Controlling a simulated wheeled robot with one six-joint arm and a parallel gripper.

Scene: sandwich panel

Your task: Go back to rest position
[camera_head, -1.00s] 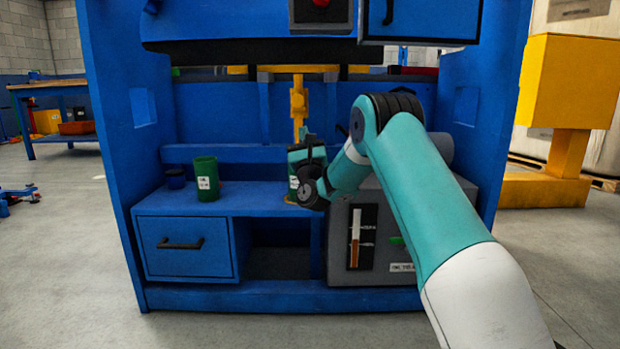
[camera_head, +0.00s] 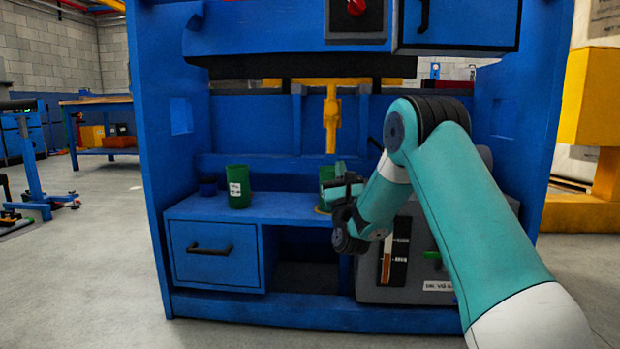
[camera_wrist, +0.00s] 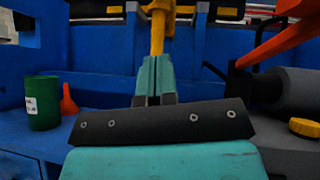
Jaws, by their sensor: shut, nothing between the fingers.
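My gripper (camera_head: 343,172) is held over the right part of the blue workbench's shelf (camera_head: 285,208), in front of a second green can (camera_head: 327,176) that it partly hides. In the wrist view its teal fingers (camera_wrist: 155,78) are together with nothing between them, in front of a yellow upright bar (camera_wrist: 158,35). My arm comes in from the lower right and bends at the elbow.
A grey box (camera_head: 410,270) stands below my arm. The wrist view shows a red funnel (camera_wrist: 68,101) and a yellow cap (camera_wrist: 304,127).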

